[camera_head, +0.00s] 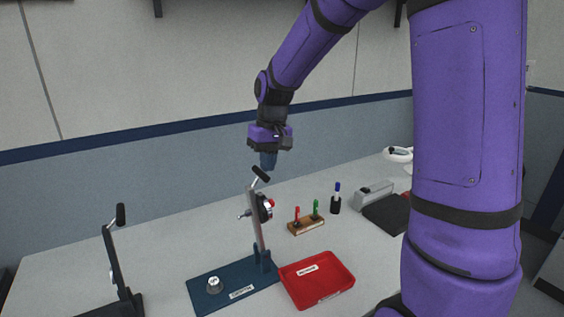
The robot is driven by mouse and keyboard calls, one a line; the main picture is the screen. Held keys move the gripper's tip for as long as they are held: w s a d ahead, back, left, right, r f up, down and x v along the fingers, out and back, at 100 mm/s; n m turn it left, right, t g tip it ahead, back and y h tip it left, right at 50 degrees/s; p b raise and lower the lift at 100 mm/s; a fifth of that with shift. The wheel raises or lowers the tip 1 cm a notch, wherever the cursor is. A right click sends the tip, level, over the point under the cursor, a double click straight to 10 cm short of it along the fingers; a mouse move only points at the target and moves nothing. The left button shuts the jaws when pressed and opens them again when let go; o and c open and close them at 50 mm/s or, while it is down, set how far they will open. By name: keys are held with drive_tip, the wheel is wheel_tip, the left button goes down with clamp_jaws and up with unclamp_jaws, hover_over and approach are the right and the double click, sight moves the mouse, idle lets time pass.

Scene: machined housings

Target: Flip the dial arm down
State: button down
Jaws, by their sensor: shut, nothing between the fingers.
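A grey upright post (258,225) stands on a dark blue base plate (212,299). My gripper (268,164) is shut and empty, pointing down just above the black grip. Whether it touches the grip cannot be told from this view. The fingertips are small and dark here.
A similar black stand with a gripped lever (119,215) is at front left. A small knob (214,285) sits on the plate. A red tray (336,291) is right of it. A wooden block with red and green items (306,226) and a dark holder (335,206) stand behind.

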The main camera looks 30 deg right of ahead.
drive_tip(key=a+f+h, duration=0.3)
drive_tip(key=a+h, duration=0.1)
drive_tip(key=a, duration=0.6)
drive_tip(key=a+f+h, duration=0.4)
drive_tip(key=a+h, duration=0.1)
drive_tip(key=a, duration=0.6)
drive_tip(key=shift+a+h, duration=0.3)
drive_tip(key=shift+f, duration=0.1)
drive_tip(key=a+r, duration=0.5)
drive_tip(key=r, duration=0.6)
drive_tip(key=shift+d+r, duration=0.1)
drive_tip(key=shift+r, duration=0.05)
